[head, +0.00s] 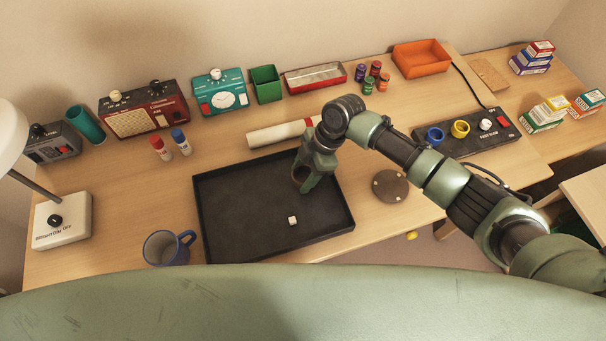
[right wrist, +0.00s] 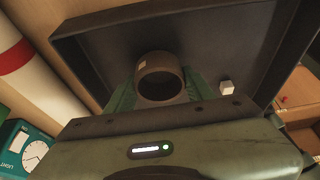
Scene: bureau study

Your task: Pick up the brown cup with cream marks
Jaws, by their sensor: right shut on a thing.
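My right gripper (head: 306,184) is over the right part of the black tray (head: 215,234). In the right wrist view, my right gripper (right wrist: 160,92) is shut on a brown cup (right wrist: 153,63), with green fingers on both sides of it. The cup's open round end faces the wrist camera, and a small cream mark shows on its side. In the head view the cup (head: 299,176) is mostly hidden by the gripper. I cannot tell whether it touches the tray. My left gripper is not in view.
A small white cube (head: 292,220) lies in the tray. A blue-rimmed mug (head: 166,248) stands left of it, and a white roll with a red band (head: 281,133) lies behind it. A brown disc (head: 390,186) lies to the right. The table's left part has free room.

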